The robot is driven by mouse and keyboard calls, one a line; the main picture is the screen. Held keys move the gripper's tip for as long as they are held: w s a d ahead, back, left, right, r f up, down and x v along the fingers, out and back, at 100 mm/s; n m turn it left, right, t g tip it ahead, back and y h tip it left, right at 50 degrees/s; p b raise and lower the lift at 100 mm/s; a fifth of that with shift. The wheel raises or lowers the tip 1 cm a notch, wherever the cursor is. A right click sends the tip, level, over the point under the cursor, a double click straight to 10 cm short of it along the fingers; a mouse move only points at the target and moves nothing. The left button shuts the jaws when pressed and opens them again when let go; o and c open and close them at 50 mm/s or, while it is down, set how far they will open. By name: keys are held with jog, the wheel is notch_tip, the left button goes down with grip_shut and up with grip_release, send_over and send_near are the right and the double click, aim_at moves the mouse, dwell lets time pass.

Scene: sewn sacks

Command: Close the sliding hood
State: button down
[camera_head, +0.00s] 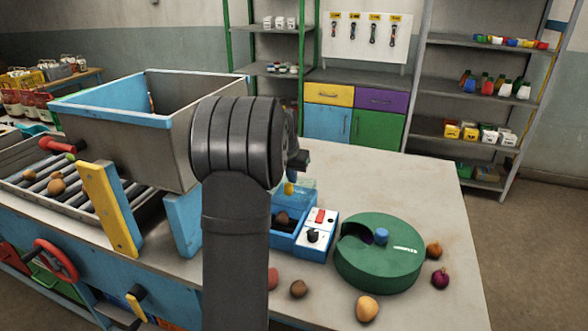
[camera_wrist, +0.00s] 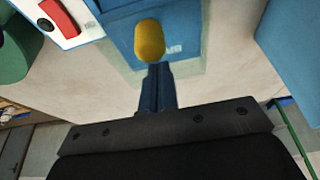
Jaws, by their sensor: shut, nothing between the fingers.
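The sliding hood (camera_head: 302,186) is a see-through blue-teal cover at the far end of a small blue machine (camera_head: 314,252). It has a yellow knob (camera_wrist: 150,40), seen closely in the wrist view. The near part of the machine's tray is uncovered, and a brown round item (camera_head: 282,218) shows in it. My gripper (camera_wrist: 157,72) is shut and empty, its dark fingertips right by the knob; I cannot tell whether they touch it. In the head view my arm hides part of the machine and most of the gripper.
A white panel with a red switch (camera_head: 320,216) and black dial is on the machine's right. A green drum (camera_head: 378,262) stands right of it, with several vegetables around. A large hopper (camera_head: 150,115) stands left. The table's far right is clear.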

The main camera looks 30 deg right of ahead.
jog(key=shift+s+a, duration=0.3)
jog(key=shift+a, duration=0.05)
